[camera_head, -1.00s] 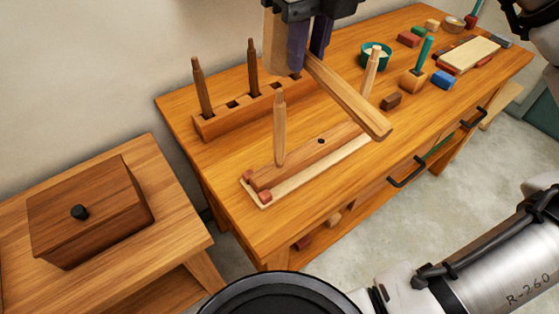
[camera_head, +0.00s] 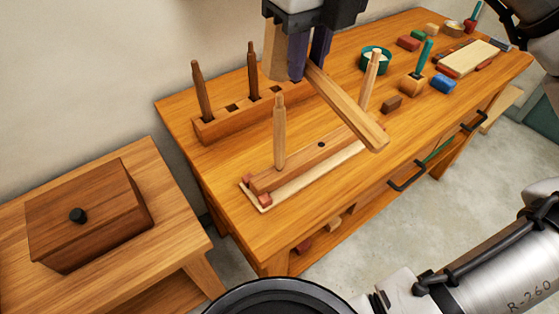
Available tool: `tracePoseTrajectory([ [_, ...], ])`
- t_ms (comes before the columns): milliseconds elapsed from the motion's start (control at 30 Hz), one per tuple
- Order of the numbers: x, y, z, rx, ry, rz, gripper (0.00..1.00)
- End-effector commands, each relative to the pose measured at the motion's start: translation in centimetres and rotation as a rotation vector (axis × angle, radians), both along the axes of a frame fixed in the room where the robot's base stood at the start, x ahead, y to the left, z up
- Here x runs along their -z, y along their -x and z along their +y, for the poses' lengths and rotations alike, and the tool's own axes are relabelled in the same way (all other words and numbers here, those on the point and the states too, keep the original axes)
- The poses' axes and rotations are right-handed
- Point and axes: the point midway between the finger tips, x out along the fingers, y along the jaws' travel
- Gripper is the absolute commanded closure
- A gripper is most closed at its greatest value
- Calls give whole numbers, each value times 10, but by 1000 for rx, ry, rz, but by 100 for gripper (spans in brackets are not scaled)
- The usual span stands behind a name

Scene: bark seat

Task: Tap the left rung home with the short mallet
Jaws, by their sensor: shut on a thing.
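My gripper (camera_head: 307,62), with dark purple fingers, is shut on the short mallet near its head. The pale wooden mallet head (camera_head: 273,52) is at the left of the fingers, and the handle (camera_head: 345,108) slants down to the right. The left rung (camera_head: 279,135) stands upright in the left end of the brown seat bar (camera_head: 300,166). The mallet head appears above the rung's top and apart from it. A right rung (camera_head: 371,80) stands at the bar's far end, partly hidden by the handle. Rung depth in the bar cannot be told.
A rack (camera_head: 215,128) with two dark pegs (camera_head: 202,92) and empty holes stands behind. A green bowl (camera_head: 376,66), small blocks (camera_head: 410,43) and a pale board (camera_head: 468,57) lie at the right. A lidded wooden box (camera_head: 90,215) sits on the side table.

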Motion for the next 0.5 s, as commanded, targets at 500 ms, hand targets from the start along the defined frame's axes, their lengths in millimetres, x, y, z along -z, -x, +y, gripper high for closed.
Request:
tracePoseTrajectory([
  [500,5,0,0,-1,0,0,100],
])
